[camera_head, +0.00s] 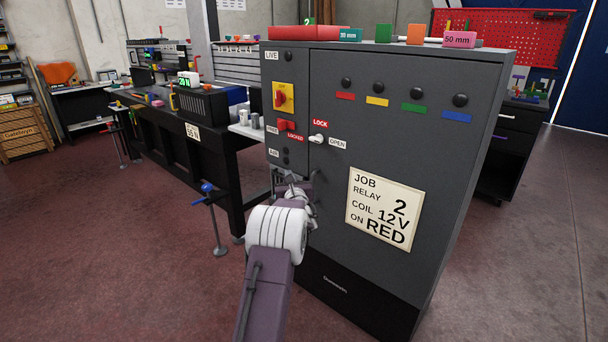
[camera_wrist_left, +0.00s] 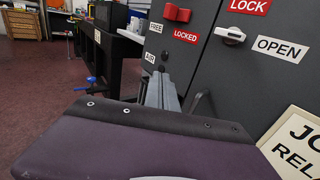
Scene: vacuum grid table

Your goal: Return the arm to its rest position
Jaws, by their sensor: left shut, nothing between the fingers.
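My left arm reaches up from the bottom of the head view toward the grey cabinet (camera_head: 390,130). My left gripper (camera_head: 297,190) is near the cabinet's front, below the red handle (camera_head: 286,125) and left of the job card (camera_head: 384,208). The gripper is shut and holds nothing; my own wrist partly hides it. In the left wrist view, the red handle (camera_wrist_left: 177,13) and the white latch (camera_wrist_left: 229,35) beside the OPEN label show above my purple arm link. Whether the gripper touches the cabinet cannot be told. My right gripper is not in view.
The cabinet has a yellow-and-red switch (camera_head: 283,97) and a row of black knobs. Colored blocks and a red case (camera_head: 303,33) lie on its top. A dark workbench (camera_head: 180,130) stands behind on the left. Open red floor (camera_head: 120,250) lies left of my arm.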

